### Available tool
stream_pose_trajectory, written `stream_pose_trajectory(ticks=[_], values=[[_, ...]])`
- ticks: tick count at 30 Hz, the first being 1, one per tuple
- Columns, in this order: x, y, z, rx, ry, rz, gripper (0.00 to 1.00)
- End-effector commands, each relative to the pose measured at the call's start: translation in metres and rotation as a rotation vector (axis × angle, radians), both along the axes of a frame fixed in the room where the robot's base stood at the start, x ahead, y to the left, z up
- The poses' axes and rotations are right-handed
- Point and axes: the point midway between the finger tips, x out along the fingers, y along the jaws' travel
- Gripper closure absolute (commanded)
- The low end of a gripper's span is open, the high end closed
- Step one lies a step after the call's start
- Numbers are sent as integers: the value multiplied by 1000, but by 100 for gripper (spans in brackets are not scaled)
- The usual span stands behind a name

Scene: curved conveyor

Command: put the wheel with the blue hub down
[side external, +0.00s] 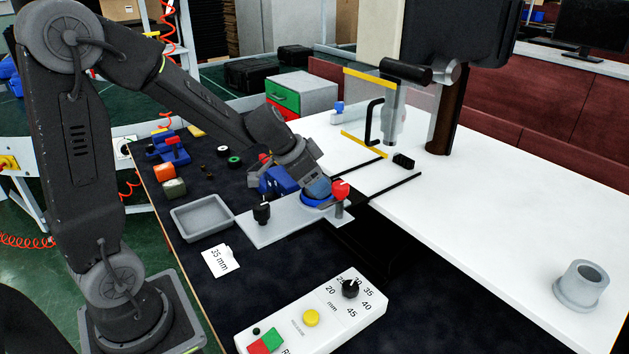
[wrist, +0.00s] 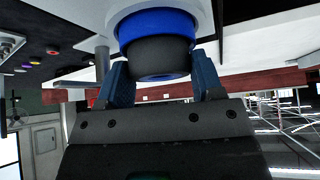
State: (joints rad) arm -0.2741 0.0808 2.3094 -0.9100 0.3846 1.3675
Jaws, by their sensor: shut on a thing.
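My gripper (side external: 312,180) is low over the grey fixture plate (side external: 277,226), at its right end. In the wrist view my gripper's two blue fingers (wrist: 162,80) stand either side of a dark round body with a blue band, which I take as the wheel with the blue hub (wrist: 160,55). My gripper is shut on it. In the side view blue shows just under my gripper, close to the plate; whether the wheel touches the plate is hidden.
A red-topped knob (side external: 341,190) and a black knob (side external: 262,213) flank the spot. A grey tray (side external: 201,217) and a "35 mm" card (side external: 220,261) lie left. A control box (side external: 312,315) is in front. Small wheels (side external: 221,149) lie behind. A white table (side external: 480,230) is at right.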

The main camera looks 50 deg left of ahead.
Motion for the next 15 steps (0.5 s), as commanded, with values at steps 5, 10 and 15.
stream_pose_trajectory(ticks=[5,10,15], values=[[-4,0,-14,2,22,0,64],[-5,1,-20,5,23,-1,64],[-5,2,-20,7,23,-2,34]])
